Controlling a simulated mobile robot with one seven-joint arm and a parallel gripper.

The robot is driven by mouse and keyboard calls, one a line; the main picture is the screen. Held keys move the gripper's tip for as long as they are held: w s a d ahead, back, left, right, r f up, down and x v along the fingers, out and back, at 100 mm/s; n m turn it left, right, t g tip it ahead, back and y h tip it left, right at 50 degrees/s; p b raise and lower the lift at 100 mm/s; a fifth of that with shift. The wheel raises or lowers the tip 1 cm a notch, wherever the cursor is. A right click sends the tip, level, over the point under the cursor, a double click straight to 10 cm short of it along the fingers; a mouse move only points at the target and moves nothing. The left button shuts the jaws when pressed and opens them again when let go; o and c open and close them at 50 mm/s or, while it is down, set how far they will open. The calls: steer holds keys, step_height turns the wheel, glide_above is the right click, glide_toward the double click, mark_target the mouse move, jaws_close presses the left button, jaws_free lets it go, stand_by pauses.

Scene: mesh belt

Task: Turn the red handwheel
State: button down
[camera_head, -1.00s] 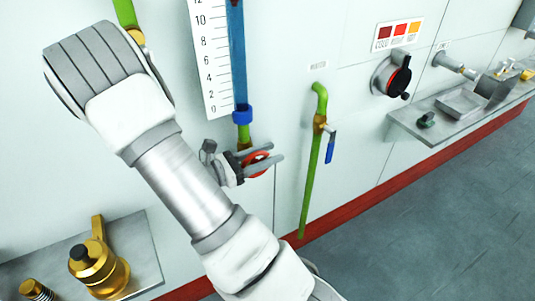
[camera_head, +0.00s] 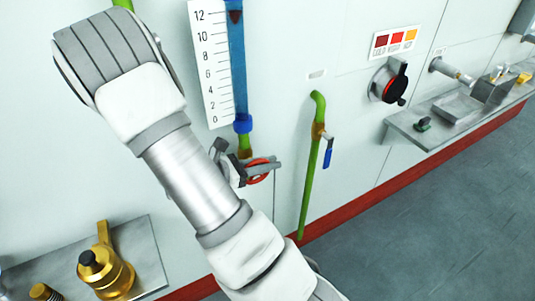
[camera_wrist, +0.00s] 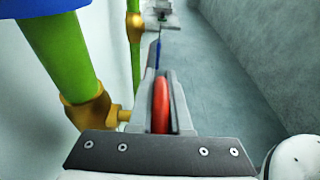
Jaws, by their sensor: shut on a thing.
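The red handwheel (camera_head: 257,174) is a small red ring below the blue-collared tube, low on the white wall. My gripper (camera_head: 264,167) is at the wheel, with its fingers on either side of the rim. The wrist view shows the red wheel (camera_wrist: 161,106) edge-on between the two finger plates of my gripper (camera_wrist: 161,100). The gripper is shut on it. A brass fitting (camera_wrist: 90,108) on a green pipe (camera_wrist: 62,58) sits beside the wheel. Part of the wheel is hidden by the fingers.
A scale (camera_head: 210,65) stands beside the blue tube (camera_head: 238,70). A green pipe with a blue lever (camera_head: 327,153) is to the right. A black-and-red dial (camera_head: 394,84) and a shelf (camera_head: 440,128) are farther right. A gold valve (camera_head: 105,270) sits lower left.

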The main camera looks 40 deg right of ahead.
steer(key=shift+d+y+p, duration=0.1)
steer(key=shift+y+p, duration=0.6)
steer(key=shift+y, duration=0.2)
steer(key=shift+f+t+y+p, duration=0.3)
steer(key=shift+f+y, duration=0.2)
steer(key=shift+y, duration=0.2)
steer(key=c, duration=0.9)
jaws_free()
steer(key=shift+o, duration=0.2)
steer(key=p+v, duration=0.1)
steer(key=v, duration=1.6)
steer(key=shift+a, duration=0.3)
